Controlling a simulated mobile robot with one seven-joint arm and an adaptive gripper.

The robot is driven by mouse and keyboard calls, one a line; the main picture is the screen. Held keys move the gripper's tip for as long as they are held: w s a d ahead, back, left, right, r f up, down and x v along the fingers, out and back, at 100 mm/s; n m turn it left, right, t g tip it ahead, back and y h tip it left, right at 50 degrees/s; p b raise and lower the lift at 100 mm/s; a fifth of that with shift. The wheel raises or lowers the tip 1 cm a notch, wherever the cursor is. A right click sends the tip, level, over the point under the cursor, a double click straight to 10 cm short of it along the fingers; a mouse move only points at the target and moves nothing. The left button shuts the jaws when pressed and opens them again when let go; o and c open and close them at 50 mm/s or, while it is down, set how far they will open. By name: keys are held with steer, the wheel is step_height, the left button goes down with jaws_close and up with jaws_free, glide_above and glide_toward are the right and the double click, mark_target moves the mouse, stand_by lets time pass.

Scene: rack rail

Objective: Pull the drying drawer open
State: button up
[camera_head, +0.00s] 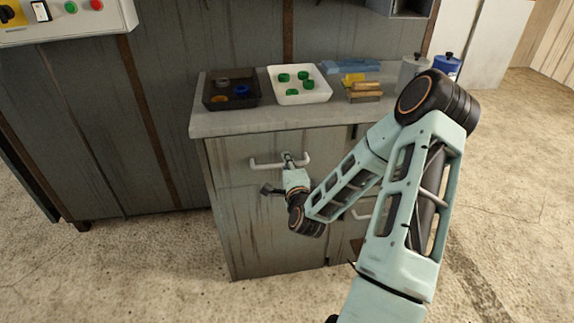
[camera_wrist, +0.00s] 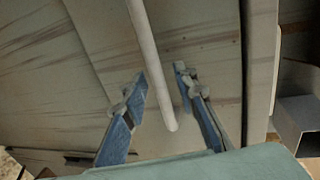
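A grey, worn cabinet has a closed upper left drawer front (camera_head: 235,150) with a pale bar handle (camera_head: 262,165). No label shows to say which drawer is the drying drawer. My gripper (camera_head: 288,158) is at the middle of this handle and hides part of it. In the wrist view, the handle (camera_wrist: 152,60) runs between the two blue fingers of my gripper (camera_wrist: 162,75). The fingers stand apart, one on each side of the bar. A gap shows between the bar and the right finger; contact on the left cannot be told.
The countertop (camera_head: 225,124) above holds a dark tray (camera_head: 211,100), a white tray (camera_head: 310,97) with several green rings, wooden blocks (camera_head: 365,97) and two bottles (camera_head: 447,66). Another handle (camera_head: 362,215) shows lower right, partly behind my arm. The floor (camera_head: 150,270) in front is clear.

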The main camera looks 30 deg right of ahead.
jaws_close()
stand_by(0.5)
